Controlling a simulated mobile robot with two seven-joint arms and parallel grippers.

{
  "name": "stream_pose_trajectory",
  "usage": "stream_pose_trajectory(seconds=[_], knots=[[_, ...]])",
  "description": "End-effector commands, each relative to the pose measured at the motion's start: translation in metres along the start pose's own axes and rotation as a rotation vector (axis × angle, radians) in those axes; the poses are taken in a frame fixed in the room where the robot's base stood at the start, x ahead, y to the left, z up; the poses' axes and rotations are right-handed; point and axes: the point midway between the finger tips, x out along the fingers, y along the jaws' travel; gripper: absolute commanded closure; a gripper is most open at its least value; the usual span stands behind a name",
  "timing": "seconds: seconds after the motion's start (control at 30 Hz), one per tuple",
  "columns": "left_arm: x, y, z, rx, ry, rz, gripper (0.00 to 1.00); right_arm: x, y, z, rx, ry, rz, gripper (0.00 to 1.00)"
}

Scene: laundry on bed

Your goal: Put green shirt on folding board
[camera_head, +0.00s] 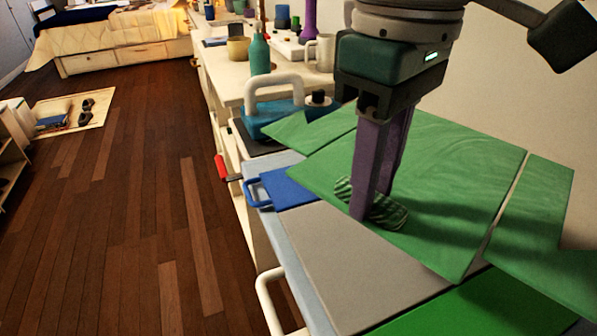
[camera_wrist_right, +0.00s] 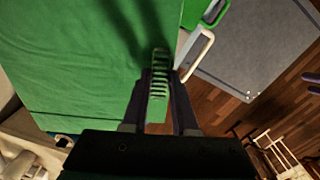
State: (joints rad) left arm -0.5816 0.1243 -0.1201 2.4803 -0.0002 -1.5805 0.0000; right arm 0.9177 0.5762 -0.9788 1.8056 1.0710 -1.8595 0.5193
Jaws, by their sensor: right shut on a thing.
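The green shirt (camera_head: 455,185) lies spread out flat, with sleeve-like parts at the left and right. Its left part lies beside and partly over the grey panel (camera_head: 345,270) of the folding board; how far the board extends under it is hidden. My right gripper (camera_head: 372,212) points down with purple fingers at the shirt's near edge. It is shut on a green striped part of the shirt, which also shows between the fingers in the right wrist view (camera_wrist_right: 159,72).
A blue panel with a handle (camera_head: 288,188) and a green panel (camera_head: 480,312) lie by the grey one. A teal iron-like object (camera_head: 270,118), a teal bottle (camera_head: 260,55) and a mug (camera_head: 322,52) stand beyond. Open wooden floor (camera_head: 120,200) is at left.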

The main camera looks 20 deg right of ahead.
Motion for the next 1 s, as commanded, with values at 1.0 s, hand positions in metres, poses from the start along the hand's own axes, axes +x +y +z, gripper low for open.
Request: stream_pose_trajectory(seconds=[1.0], knots=[[0.025,0.003,0.007,-0.007,0.002,0.006,0.50,0.119,0.000,0.000,0.000,0.001,0.002,1.00]])
